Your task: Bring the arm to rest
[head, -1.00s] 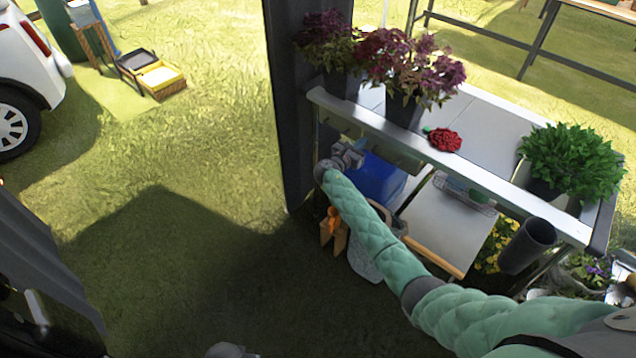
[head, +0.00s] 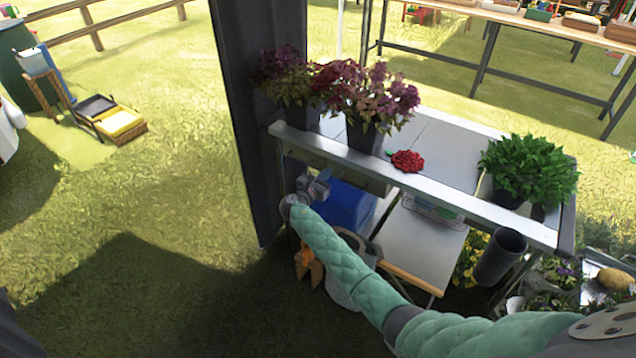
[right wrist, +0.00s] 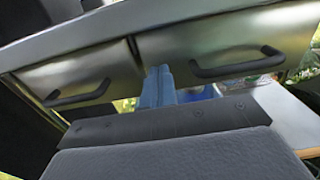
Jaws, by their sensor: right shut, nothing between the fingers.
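My right arm comes in from the lower right in the head view, in a green quilted sleeve. Its gripper (head: 318,186) is beside the front of the flower table, below the tabletop edge. In the right wrist view the blue-grey fingers (right wrist: 158,86) are together with nothing between them. They point toward the metal drawer fronts, near the gap between two dark handles. Whether they touch the drawers I cannot tell. My left gripper is not in view.
The table (head: 350,160) bears dark pots of purple flowers (head: 370,95), a red flower (head: 407,161) and a green plant (head: 525,168). A blue bin (head: 348,207) and a basket stand below. A dark post (head: 250,120) rises at its left. Open grass (head: 150,220) lies left.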

